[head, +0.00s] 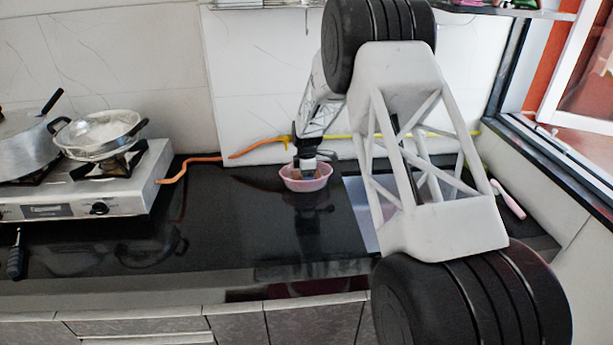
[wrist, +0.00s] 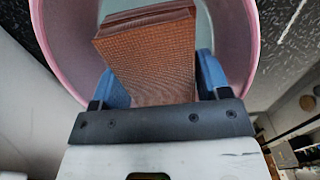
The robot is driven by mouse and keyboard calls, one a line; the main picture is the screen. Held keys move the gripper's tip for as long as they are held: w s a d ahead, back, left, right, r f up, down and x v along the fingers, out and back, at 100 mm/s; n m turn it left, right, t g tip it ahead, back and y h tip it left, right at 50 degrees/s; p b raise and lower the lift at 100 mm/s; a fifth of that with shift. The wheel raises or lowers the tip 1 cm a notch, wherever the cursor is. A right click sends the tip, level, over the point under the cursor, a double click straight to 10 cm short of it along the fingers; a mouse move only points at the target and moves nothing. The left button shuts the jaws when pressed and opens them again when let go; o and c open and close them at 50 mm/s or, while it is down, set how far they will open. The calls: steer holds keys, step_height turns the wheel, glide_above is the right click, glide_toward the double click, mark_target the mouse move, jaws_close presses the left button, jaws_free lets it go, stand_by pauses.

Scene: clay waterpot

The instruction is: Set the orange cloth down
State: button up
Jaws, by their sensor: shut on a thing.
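The orange cloth (wrist: 150,60), a folded brownish-orange block with a woven texture, is between the two blue fingers of my gripper (wrist: 162,78) in the wrist view. My gripper is shut on it. The cloth is within the rim of a pink bowl (wrist: 52,45); I cannot tell whether it touches the bottom. In the head view my gripper (head: 307,168) points down into the pink bowl (head: 306,184) on the dark counter. Only a small brownish bit of the cloth shows there, the rest hidden by the bowl wall and my gripper.
A gas stove (head: 90,185) with a pan (head: 100,133) and a pot (head: 25,145) stands at the left. An orange hose (head: 190,163) runs along the wall. The dark counter (head: 235,220) left of the bowl is clear.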

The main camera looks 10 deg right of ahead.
steer(key=o, duration=0.6)
steer(key=shift+r, duration=0.1)
step_height(320, 180, up, 12)
steer(key=shift+r, duration=0.1)
stand_by(0.3)
stand_by(0.5)
